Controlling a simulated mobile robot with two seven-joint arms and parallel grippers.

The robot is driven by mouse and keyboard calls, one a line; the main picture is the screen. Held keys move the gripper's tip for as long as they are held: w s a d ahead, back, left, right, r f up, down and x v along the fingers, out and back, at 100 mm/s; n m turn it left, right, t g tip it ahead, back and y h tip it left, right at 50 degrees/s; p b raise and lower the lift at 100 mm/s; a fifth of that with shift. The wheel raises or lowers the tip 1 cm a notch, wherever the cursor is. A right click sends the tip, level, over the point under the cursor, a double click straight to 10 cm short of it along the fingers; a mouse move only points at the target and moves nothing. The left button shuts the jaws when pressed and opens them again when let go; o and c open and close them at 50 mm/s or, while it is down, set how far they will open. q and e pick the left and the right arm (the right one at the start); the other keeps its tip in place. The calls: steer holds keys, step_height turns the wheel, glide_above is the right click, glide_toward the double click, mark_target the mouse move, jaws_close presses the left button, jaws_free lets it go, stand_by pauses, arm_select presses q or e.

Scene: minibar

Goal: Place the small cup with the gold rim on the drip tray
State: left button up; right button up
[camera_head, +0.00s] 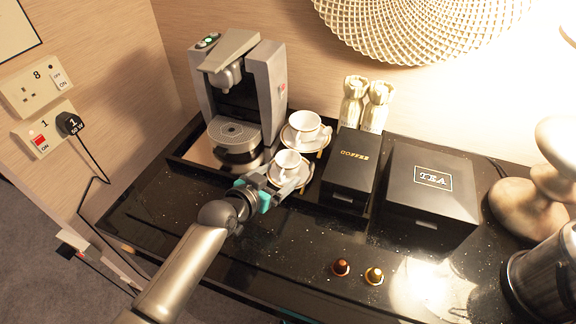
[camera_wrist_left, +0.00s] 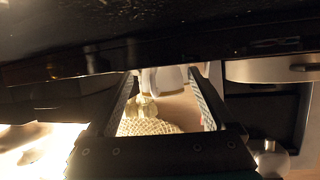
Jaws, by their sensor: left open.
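Two small white cups stand on gold-rimmed saucers right of the coffee machine. The nearer cup (camera_head: 288,160) is just beyond my left gripper (camera_head: 284,181), and its saucer (camera_head: 304,174) is partly covered by the gripper. The farther cup (camera_head: 303,121) sits on its own saucer (camera_head: 318,142). Which cup has a gold rim is hard to tell. The drip tray (camera_head: 233,133) is bare at the machine's base. My left gripper is open; in the left wrist view (camera_wrist_left: 163,92) a white cup surface (camera_wrist_left: 167,79) shows between its fingers. My right gripper is not in view.
The coffee machine (camera_head: 263,85) stands at the back left. A coffee box (camera_head: 350,168) and a tea box (camera_head: 430,195) are right of the cups. Two capsules (camera_head: 341,267) (camera_head: 374,276) lie in front. A lamp base (camera_head: 525,205) and a metal vessel (camera_head: 545,270) stand far right.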

arm_select(q)
jaws_close()
stand_by(0.7)
stand_by(0.7)
